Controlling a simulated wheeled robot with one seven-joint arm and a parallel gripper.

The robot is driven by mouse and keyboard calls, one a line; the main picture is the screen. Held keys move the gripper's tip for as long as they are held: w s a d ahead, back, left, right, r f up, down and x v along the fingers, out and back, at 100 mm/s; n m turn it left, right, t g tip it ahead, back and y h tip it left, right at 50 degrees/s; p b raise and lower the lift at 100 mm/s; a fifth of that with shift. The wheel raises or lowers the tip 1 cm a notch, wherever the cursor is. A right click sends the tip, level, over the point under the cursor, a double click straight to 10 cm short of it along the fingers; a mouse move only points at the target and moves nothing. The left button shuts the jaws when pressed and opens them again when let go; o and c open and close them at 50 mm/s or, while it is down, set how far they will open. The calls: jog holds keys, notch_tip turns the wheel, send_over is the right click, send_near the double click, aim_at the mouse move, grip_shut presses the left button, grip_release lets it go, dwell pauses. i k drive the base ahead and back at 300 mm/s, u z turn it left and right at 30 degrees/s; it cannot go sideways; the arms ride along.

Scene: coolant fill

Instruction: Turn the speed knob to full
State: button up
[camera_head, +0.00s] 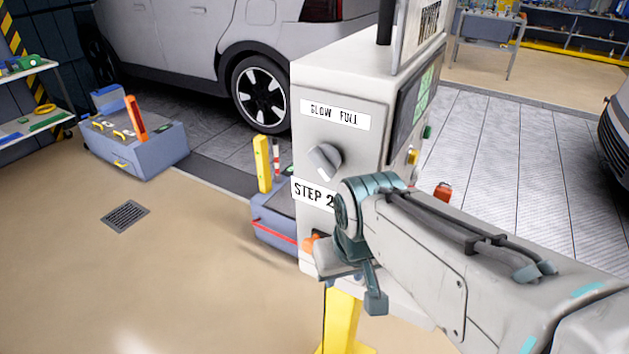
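The speed knob (325,160) is a grey round dial with a raised grip on the left face of the light grey machine cabinet (370,80). A label reading "SLOW FULL" (335,115) sits above it, and a "STEP 2" label (310,194) sits below it. The knob's grip looks slanted; its exact setting is hard to tell. My arm reaches in from the lower right. My gripper (350,280) is below the knob, near the lower part of the cabinet and apart from the knob. Its fingers are partly hidden by my wrist, so their opening is unclear.
An orange part (310,243) shows by the cabinet's lower face, close to my gripper. A yellow post (342,320) stands below the cabinet. A grey-blue box (150,150) and a floor drain (125,216) lie to the left. A silver car (190,40) is behind. The left floor is mostly clear.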

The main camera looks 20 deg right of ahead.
aim_at(325, 159)
jog(key=z, duration=1)
jog(key=k, duration=0.75)
jog(key=u, duration=0.15)
